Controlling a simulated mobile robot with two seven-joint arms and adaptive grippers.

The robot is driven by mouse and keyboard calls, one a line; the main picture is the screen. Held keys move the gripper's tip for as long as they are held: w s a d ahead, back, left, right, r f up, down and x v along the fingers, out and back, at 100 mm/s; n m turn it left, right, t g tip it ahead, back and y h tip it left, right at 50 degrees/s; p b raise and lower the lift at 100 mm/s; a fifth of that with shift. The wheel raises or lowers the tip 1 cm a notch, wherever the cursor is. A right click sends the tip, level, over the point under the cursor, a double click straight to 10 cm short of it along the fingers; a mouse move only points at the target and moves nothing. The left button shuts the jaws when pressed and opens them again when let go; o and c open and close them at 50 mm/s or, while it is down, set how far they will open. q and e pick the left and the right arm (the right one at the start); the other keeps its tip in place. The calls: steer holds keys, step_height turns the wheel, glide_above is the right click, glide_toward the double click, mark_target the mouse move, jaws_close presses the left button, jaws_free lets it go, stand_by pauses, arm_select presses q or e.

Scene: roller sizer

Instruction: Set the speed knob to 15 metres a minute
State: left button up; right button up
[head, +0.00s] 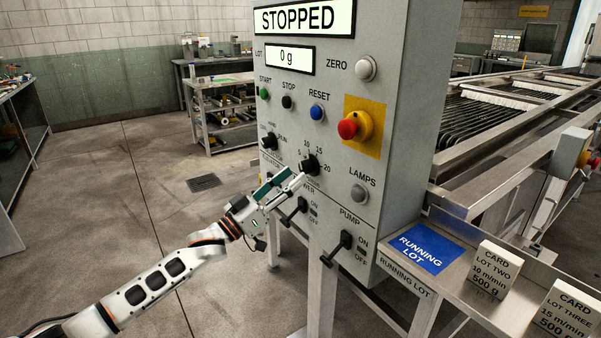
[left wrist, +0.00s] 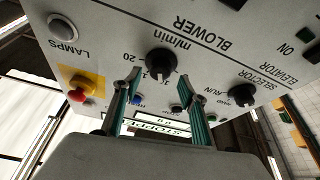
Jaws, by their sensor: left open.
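The speed knob (head: 310,165) is a black knob on the grey control panel (head: 375,215), with a scale of 5, 10, 15 and 20 around it. In the left wrist view the knob (left wrist: 160,62) stands under the m/min label, which appears upside down. I cannot read its pointer clearly. My left gripper (head: 284,183) is open and empty, just in front of and below the knob. In the left wrist view its green-padded fingers (left wrist: 160,82) are spread to either side, with the knob just beyond the tips. My right gripper is not in view.
The display (head: 305,18) reads STOPPED. The selector knob (head: 270,141) is left of the speed knob; a red emergency button (head: 348,128) is upper right. Black levers (head: 294,209) sit below. Cards for lot two (head: 494,272) and lot three (head: 568,312) stand on the right shelf.

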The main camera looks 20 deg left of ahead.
mark_target(302, 170)
arm_select(q)
steer(key=shift+x, duration=1.9)
steer(key=c, duration=1.1)
